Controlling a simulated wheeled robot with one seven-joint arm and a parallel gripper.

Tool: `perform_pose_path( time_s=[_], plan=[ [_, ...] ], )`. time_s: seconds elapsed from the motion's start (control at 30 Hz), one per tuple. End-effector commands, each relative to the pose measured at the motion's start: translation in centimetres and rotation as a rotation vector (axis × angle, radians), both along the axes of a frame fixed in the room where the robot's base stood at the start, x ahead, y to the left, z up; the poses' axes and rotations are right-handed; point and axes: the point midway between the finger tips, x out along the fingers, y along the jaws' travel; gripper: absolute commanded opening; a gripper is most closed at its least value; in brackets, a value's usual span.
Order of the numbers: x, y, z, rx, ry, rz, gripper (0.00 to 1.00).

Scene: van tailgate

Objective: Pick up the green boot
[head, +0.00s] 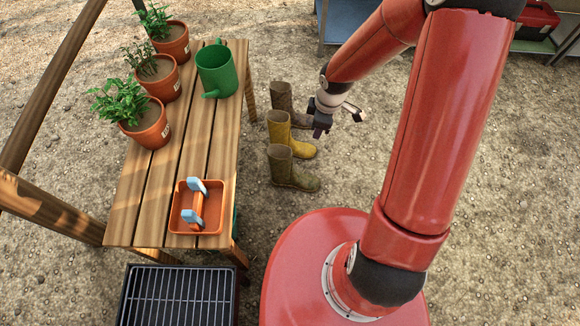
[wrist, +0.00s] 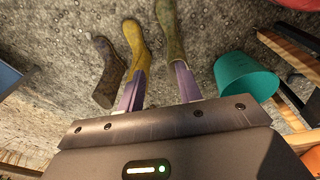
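Three boots stand in a row on the gravel right of the bench in the head view. The olive-green boot (head: 291,173) is nearest, the yellow boot (head: 278,128) is in the middle, and the brown boot (head: 281,97) is farthest. My gripper (head: 322,131) is right of the yellow boot in that view. In the wrist view my gripper (wrist: 159,70) is open and its gap looks empty. Its right finger overlaps the green boot (wrist: 172,35) and its left finger overlaps the yellow boot (wrist: 133,45); I cannot tell if they touch. The brown boot (wrist: 108,72) lies further left.
A teal bucket (wrist: 246,76) is right of the green boot in the wrist view. A dark grate (head: 178,295) is at the front.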

Motion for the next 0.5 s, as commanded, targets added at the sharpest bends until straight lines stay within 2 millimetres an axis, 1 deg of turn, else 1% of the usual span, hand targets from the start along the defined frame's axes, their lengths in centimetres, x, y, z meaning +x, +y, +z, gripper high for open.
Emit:
perform_pose_path(
  time_s=[0.03,0.1,0.2,0.3,0.5],
  plan=[
    [-0.1,1.0,-2.6,0.045,0.022,0.056,0.35],
    [-0.1,2.5,-5.3,0.103,0.029,0.137,0.35],
    [-0.3,4.5,-8.1,0.18,0.026,0.224,0.35],
    [-0.5,6.0,-9.9,0.238,0.018,0.28,0.35],
    [-0.6,7.5,-11.8,0.283,0.007,0.325,0.35]
  ],
)
